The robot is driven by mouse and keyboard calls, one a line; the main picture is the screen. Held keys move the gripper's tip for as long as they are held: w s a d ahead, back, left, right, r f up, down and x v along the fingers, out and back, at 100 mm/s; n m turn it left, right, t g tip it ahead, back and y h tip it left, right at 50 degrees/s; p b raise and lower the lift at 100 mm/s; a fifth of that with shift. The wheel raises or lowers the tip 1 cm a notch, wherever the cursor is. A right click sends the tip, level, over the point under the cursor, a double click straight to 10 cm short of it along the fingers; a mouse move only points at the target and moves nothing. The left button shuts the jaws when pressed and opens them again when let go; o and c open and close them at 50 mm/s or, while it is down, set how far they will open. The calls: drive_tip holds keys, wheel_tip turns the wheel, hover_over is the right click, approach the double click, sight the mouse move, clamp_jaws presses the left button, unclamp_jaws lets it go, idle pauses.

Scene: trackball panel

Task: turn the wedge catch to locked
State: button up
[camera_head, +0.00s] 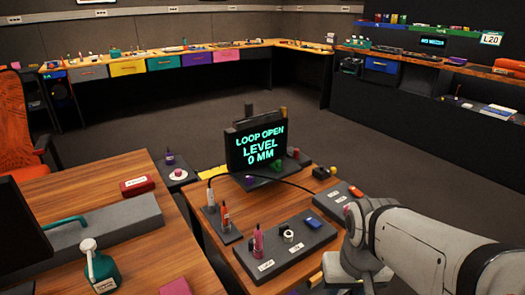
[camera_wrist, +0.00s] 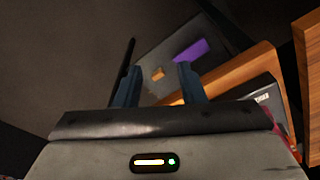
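My gripper (camera_wrist: 158,76) shows in the wrist view with its two dark blue fingers apart and nothing between them. Beyond the fingertips is a dark panel (camera_wrist: 150,52) with a small orange-yellow block (camera_wrist: 158,74) and a purple patch (camera_wrist: 189,51). I cannot tell whether the block is the wedge catch, nor its setting. In the head view my arm reaches in from the right, and I cannot make out the fingers there. A black screen (camera_head: 257,144) reads "LOOP OPEN LEVEL 0 MM".
A grey panel (camera_head: 275,265) with a blue block (camera_head: 313,222), a ringed knob (camera_head: 288,236) and a magenta bottle (camera_head: 258,241) lies on the wooden bench beside my arm. A green bottle (camera_head: 101,268) stands on the left desk. Open floor lies behind the screen.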

drive_tip(key=shift+o, duration=0.6)
drive_tip(key=shift+a+r, duration=0.1)
drive_tip(key=shift+a, duration=0.1)
drive_tip(key=shift+o, duration=0.4)
drive_tip(key=w+a+r+n+p, duration=0.2)
drive_tip(key=w+a+r+p, duration=0.2)
drive_tip(key=w, duration=0.6)
wheel_tip(320, 180, up, 3)
drive_tip(key=shift+a+f+t+y+p, duration=0.15)
drive_tip(key=shift+t+y+p, duration=0.2)
drive_tip(key=shift+p, duration=0.9)
drive_tip(key=n+t+y+p, duration=0.2)
drive_tip(key=n+p, duration=0.2)
drive_tip(key=p, duration=0.7)
approach(249, 177)
drive_tip(key=shift+h, duration=0.25)
drive_tip(key=x, duration=0.8)
drive_tip(key=shift+w+a+p, duration=0.1)
drive_tip(key=shift+a+p, duration=0.05)
drive_tip(key=shift+p, duration=0.15)
drive_tip(key=shift+w+a+f, duration=0.1)
drive_tip(key=shift+w+f, duration=0.05)
drive_tip(key=shift+f, duration=0.2)
drive_tip(key=shift+c, duration=0.2)
